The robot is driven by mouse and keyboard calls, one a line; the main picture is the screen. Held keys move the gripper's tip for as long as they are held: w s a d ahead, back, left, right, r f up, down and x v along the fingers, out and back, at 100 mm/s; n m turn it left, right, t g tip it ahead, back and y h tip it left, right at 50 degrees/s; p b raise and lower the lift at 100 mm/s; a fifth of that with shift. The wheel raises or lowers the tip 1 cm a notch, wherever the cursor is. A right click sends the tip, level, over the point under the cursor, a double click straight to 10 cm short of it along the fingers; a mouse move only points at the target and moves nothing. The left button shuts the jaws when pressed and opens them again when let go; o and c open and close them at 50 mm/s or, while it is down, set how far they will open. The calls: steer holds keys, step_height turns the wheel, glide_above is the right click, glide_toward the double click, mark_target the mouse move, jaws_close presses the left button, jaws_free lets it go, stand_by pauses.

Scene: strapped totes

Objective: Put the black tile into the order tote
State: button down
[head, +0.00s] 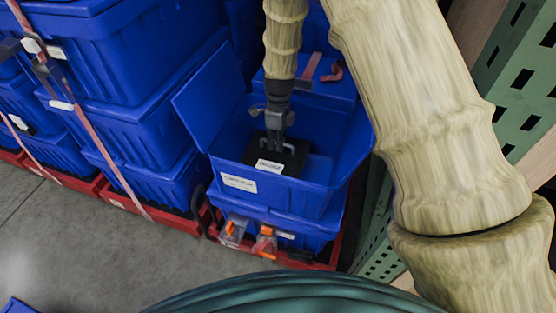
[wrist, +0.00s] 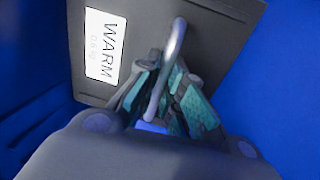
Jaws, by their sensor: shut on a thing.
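The black tile (head: 291,155) is a flat dark plate with a white label and a metal loop handle. In the wrist view the tile (wrist: 205,40) shows a label reading "WARM" beside the silver handle. My gripper (head: 276,130) is shut on that handle; its teal fingers close around the loop in the wrist view (wrist: 166,92). The open blue tote (head: 315,199), with a white label on its front, surrounds the tile, which appears within its walls. I cannot tell whether the tile touches the tote's floor. The order tote's name is not readable.
The tote's lid flap (head: 211,97) stands open at the left. Stacked blue totes (head: 135,50) with pink straps stand further left on red bases. A green perforated rack post (head: 515,80) is at the right.

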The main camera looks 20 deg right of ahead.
mark_target(277, 156)
steer(key=shift+f, duration=3.55)
steer(key=c, duration=1.5)
jaws_free()
steer(key=shift+f, duration=0.1)
steer(key=shift+c, duration=0.2)
steer(key=r, duration=0.8)
steer(key=w+r, duration=0.1)
steer(key=r, duration=0.3)
steer(key=shift+w+d, duration=0.1)
steer(key=shift+d, duration=0.3)
